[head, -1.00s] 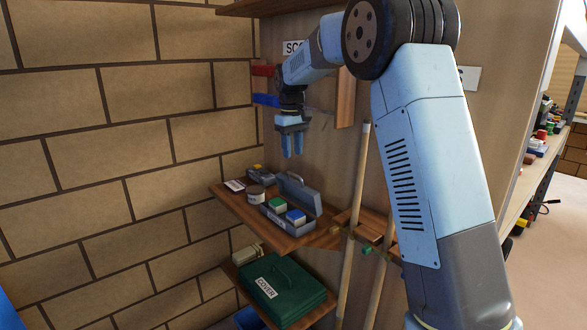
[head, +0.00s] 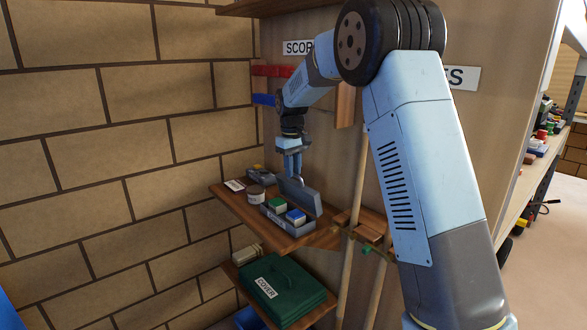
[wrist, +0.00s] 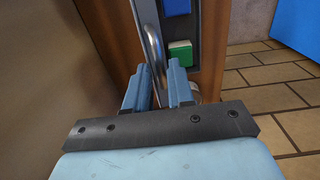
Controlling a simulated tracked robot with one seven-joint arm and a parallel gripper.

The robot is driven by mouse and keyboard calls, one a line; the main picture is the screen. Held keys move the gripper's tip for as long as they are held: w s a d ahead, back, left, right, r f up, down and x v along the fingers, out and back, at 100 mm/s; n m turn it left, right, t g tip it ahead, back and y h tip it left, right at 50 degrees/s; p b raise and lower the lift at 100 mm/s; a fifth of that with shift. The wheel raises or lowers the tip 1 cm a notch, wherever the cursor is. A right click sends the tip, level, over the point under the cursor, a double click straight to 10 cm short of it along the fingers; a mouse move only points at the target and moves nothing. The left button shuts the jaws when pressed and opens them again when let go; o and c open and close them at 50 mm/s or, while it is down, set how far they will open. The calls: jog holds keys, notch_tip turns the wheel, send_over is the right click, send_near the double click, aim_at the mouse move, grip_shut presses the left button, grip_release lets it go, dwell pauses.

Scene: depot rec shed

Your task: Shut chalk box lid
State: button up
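The grey chalk box (head: 284,228) sits on the upper wooden shelf, with a green block (head: 278,205) and a blue block (head: 296,216) inside. Its lid (head: 301,196) stands raised at the back of the box, with a metal handle at its upper edge. My gripper (head: 292,166) points down just above the lid's upper edge. In the wrist view my gripper (wrist: 158,85) has its fingers apart, with the curved metal handle (wrist: 153,38) running down toward the gap between them. I cannot tell whether they touch it. The green block (wrist: 180,53) shows beyond the right finger.
A round tin (head: 256,193) and a small grey item (head: 262,172) stand left of the box on the same shelf (head: 228,202). A green case (head: 290,300) labelled COVER lies on the shelf below. Wooden poles (head: 350,220) stand right of the box. A brick wall is at left.

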grip_shut()
dwell(1.1)
